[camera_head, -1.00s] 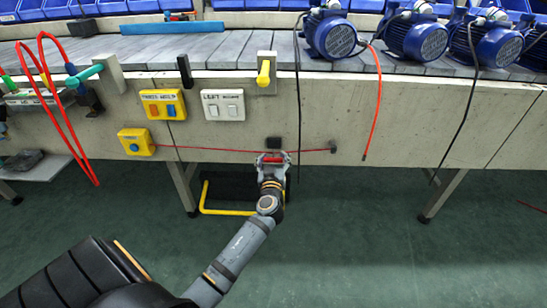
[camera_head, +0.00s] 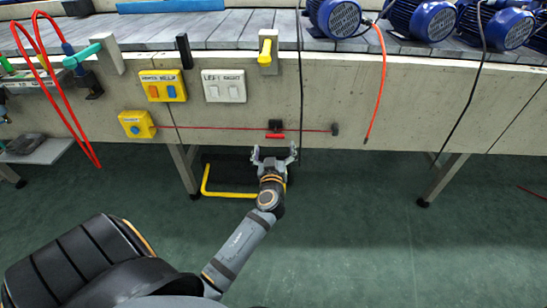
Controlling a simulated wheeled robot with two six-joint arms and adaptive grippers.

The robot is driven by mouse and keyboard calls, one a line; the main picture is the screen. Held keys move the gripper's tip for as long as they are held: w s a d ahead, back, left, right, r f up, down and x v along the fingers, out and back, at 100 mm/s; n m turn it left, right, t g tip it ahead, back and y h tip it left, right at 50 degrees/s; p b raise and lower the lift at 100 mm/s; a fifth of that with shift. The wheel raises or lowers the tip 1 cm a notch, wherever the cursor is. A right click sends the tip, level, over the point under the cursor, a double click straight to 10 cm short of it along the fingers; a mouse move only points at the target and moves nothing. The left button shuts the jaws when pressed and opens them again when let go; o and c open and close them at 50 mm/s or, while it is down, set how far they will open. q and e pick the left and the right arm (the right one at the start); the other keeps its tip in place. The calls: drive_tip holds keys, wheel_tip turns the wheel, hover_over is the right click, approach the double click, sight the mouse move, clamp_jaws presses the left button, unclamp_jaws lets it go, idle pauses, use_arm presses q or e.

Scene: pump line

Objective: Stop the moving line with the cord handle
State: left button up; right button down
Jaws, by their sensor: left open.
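A red handle (camera_head: 276,136) hangs under a small black block on the thin red cord (camera_head: 220,129) that runs along the front of the line. The cord spans from a yellow box (camera_head: 137,124) at left to a dark mount (camera_head: 334,129) at right. My left gripper (camera_head: 274,153) is just below the handle, its fingers spread and pointing up toward it. It is open and empty, with a small gap to the handle. My right gripper is not in view. Blue motors (camera_head: 335,17) stand on the grey line (camera_head: 220,32) at upper right.
Above the cord are a yellow switch box (camera_head: 163,86), a white double switch (camera_head: 224,86) and a yellow lever (camera_head: 265,52). A yellow tube frame (camera_head: 228,195) stands below. Red hoses loop at left; an orange cable (camera_head: 378,85) hangs at right.

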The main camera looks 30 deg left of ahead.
use_arm(q)
drive_tip(key=v, duration=0.8)
